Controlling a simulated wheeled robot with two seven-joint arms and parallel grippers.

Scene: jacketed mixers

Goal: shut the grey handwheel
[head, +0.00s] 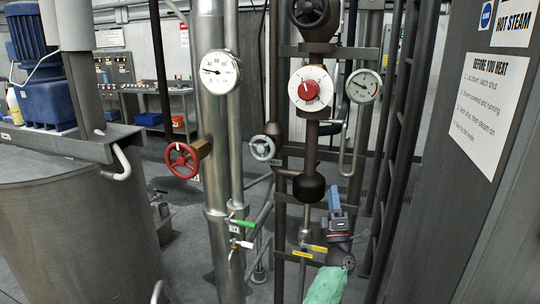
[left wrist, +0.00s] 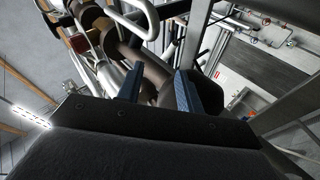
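The grey handwheel (head: 262,147) is on a dark valve on the pipework, left of the dark central pipe in the head view. Its rim and spokes face me. I cannot make it out with certainty in the left wrist view. My left gripper (head: 335,203) is lower and to the right of the wheel, with its blue fingers pointing up, apart from the wheel. The left wrist view shows the two blue fingers (left wrist: 158,86) spread, with nothing held between them and dark pipework beyond. My right gripper is not in view.
A red handwheel (head: 182,160) is on the pipe to the left. A red dial (head: 311,89) and a pressure gauge (head: 363,86) are above my gripper. Green-handled (head: 242,223) and white-handled valves sit low. A steel vessel (head: 80,230) stands left; a grey panel (head: 490,180) stands right.

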